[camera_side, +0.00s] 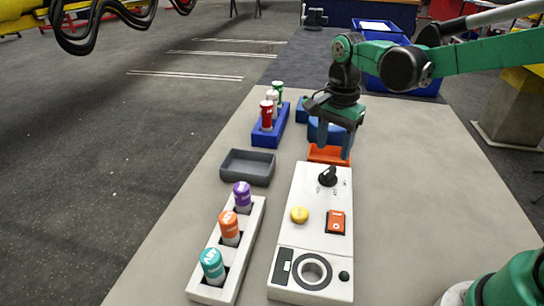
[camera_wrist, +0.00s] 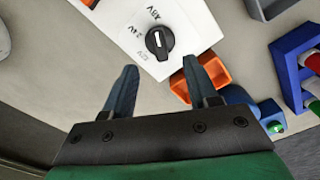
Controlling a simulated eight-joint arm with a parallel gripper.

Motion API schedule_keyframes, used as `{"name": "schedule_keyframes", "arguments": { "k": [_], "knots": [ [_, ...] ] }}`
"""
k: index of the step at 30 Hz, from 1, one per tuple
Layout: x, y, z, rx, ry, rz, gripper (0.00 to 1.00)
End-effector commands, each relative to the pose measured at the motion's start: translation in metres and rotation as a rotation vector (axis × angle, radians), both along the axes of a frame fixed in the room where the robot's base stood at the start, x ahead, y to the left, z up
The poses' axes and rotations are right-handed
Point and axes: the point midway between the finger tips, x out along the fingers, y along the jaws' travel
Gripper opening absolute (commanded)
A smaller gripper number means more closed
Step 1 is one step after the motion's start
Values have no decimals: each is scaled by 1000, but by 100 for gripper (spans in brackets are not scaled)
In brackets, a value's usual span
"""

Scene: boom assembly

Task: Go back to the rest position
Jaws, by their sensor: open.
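My gripper (camera_side: 333,143) hangs above the table at the far end of the white control panel (camera_side: 300,254), fingers pointing down. It is open, with nothing between the fingers. In the wrist view my gripper (camera_wrist: 160,82) shows two spread fingertips. The black rotary knob (camera_side: 327,176) on the panel lies just in front of it in the side view. In the wrist view the knob (camera_wrist: 160,42) lies beyond the fingertips, apart from them, with printed labels around it.
An orange tray (camera_side: 329,154) and a blue item (camera_side: 318,131) lie near my gripper. A grey tray (camera_side: 247,168), a blue rack (camera_side: 270,132) with bottles, and a white rack (camera_side: 230,248) with purple, orange and teal bottles stand left. The table's right side (camera_side: 410,180) is clear.

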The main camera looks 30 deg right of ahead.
Motion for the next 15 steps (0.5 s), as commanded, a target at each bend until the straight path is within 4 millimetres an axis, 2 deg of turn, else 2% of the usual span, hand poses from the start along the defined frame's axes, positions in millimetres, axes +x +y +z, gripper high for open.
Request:
{"name": "schedule_keyframes", "arguments": {
  "k": [5,8,15],
  "knots": [
    [-2,0,2,-1,-14,28,53],
    [-10,1,9,-5,-62,132,53],
    [-47,4,29,-107,-302,656,53]
  ]
}}
